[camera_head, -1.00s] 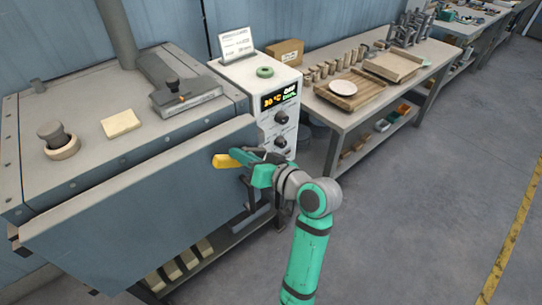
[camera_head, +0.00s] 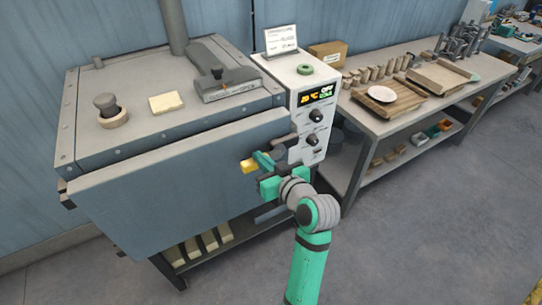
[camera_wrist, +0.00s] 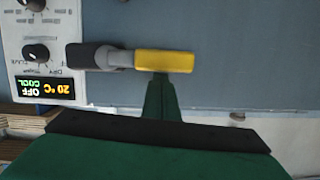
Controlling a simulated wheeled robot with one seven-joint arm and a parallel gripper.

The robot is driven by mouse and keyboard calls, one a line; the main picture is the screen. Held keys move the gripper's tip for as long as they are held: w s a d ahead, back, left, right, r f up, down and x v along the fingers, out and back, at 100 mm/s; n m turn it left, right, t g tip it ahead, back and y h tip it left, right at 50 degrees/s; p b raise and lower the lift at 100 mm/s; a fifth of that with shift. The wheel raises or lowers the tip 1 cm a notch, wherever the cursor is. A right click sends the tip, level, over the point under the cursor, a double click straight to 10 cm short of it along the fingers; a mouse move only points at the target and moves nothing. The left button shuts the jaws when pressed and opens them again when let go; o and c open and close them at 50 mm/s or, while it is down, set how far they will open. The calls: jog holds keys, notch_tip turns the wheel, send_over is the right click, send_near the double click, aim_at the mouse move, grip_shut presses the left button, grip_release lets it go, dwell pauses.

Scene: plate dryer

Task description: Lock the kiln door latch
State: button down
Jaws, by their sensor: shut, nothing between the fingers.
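The kiln door (camera_head: 185,185) is a grey-blue panel on the front of the kiln and looks closed or nearly so. Its latch has a yellow end (camera_head: 248,166) and a dark handle; in the wrist view the yellow part (camera_wrist: 165,61) and the dark grip (camera_wrist: 86,56) lie in one horizontal line. My gripper (camera_head: 262,160) is shut and empty, with its green fingertips at the yellow part. In the wrist view the fingers (camera_wrist: 160,88) reach the yellow part's lower edge; whether they touch it I cannot tell.
A white control box (camera_head: 318,110) stands right of the door, reading 20 °C and OFF. A workbench (camera_head: 375,127) with cups, a plate and trays is farther right. The floor (camera_head: 430,220) in front is clear.

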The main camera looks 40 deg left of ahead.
jog(key=shift+s+f, duration=0.15)
jog(key=shift+f, duration=0.1)
dwell(0.3)
jog(key=s+d+r, duration=0.3)
jog(key=d+r, duration=0.4)
jog(key=d, duration=0.2)
dwell(0.4)
jog(key=shift+s+d, duration=0.1)
